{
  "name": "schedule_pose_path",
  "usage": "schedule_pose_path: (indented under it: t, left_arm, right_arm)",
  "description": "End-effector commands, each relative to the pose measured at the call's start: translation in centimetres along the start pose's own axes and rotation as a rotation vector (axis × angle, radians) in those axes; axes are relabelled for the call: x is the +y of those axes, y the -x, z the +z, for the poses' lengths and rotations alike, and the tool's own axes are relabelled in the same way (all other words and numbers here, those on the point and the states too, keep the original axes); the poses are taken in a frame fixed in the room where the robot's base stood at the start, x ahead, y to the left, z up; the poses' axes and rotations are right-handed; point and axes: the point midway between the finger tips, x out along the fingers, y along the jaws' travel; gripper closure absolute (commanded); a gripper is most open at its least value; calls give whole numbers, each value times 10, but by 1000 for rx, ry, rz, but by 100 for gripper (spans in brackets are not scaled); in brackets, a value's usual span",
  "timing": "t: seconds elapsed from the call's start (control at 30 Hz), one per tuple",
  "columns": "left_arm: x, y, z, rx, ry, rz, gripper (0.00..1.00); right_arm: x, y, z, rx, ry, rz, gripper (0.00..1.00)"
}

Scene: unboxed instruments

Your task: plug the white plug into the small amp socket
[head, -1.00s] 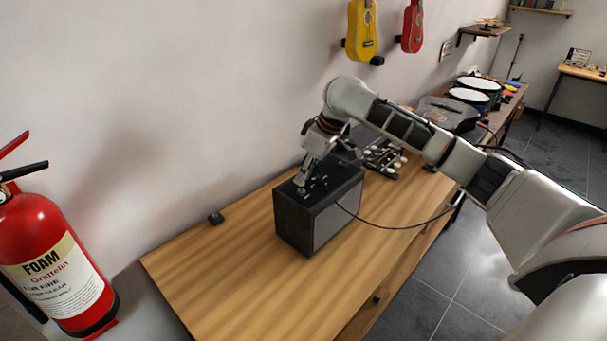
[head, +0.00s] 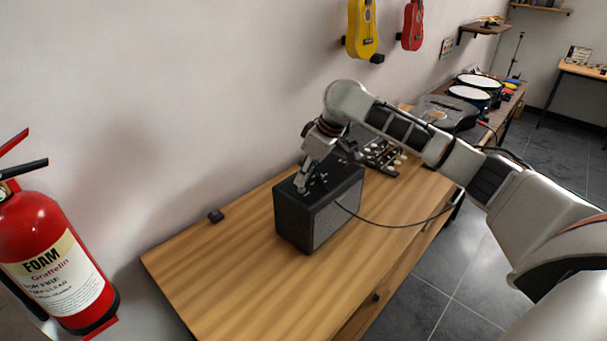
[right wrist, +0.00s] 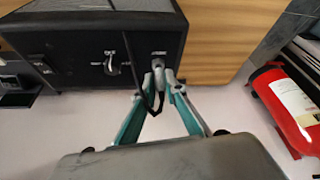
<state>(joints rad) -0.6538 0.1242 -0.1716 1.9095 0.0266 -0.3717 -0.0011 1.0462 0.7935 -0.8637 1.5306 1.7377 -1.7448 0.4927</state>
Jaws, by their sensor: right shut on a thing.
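The small amp (head: 296,222) is a black box on the wooden table; its panel (right wrist: 75,62) also shows in the right wrist view. My right gripper (head: 300,188) is over the amp's top, its fingers pointing down. In the right wrist view my right gripper (right wrist: 161,74) has its fingertips closed together on the white plug (right wrist: 158,63), at the panel's edge. The plug is mostly hidden by the fingertips. I cannot tell whether it is in a socket. A black cable (right wrist: 130,55) loops up from the fingertips across the panel. My left gripper is not in view.
A red fire extinguisher (head: 52,255) stands at the left. A dark cable (head: 395,226) crosses the table right of the amp. The wall is close behind.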

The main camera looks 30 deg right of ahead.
Motion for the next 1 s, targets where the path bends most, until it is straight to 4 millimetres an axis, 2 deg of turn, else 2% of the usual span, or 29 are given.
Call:
schedule_pose_path:
  t: [0.9, 0.93, 1.0]
  left_arm:
    - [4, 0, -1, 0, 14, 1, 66]
    - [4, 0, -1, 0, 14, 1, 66]
    - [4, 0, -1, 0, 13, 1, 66]
  right_arm:
    - [-1, -13, 6, -4, 0, -2, 100]
    - [-1, -13, 6, -4, 0, -2, 86]
    - [-1, -13, 6, -5, 0, -2, 69]
